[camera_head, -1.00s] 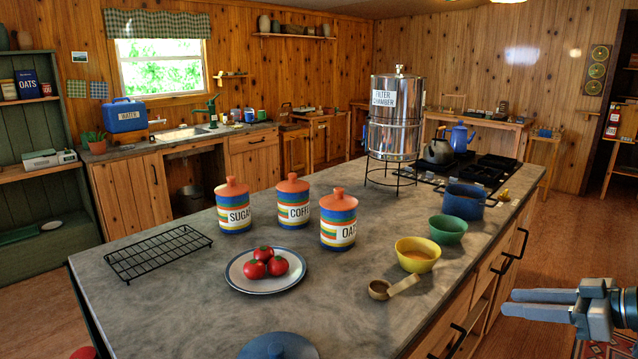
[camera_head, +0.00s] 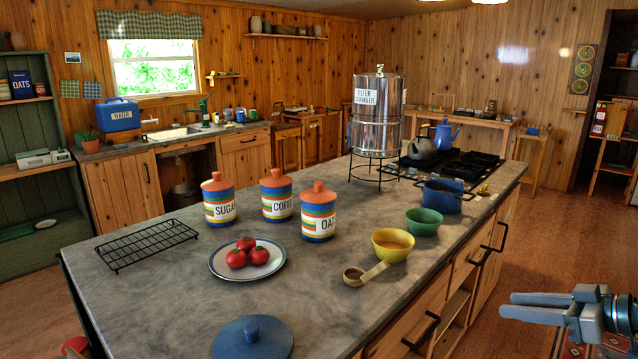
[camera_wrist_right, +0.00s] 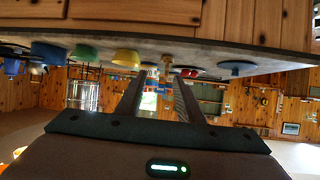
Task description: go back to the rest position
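My right gripper (camera_head: 508,305) is at the lower right of the head view, beside the island's right side and clear of the counter. Its two fingers point left, stand apart and hold nothing. In the right wrist view the two fingers (camera_wrist_right: 158,85) also show with an empty gap between them. That view is upside down, with the island and its dishes along the top. My left gripper is in neither view.
The island (camera_head: 330,310) fills the middle, with drawer handles on its right side. The measuring scoop (camera_head: 366,275), yellow bowl (camera_head: 393,250), green bowl (camera_head: 425,224) and blue pot (camera_head: 446,203) stand near that edge. Open floor (camera_head: 560,230) lies to the right.

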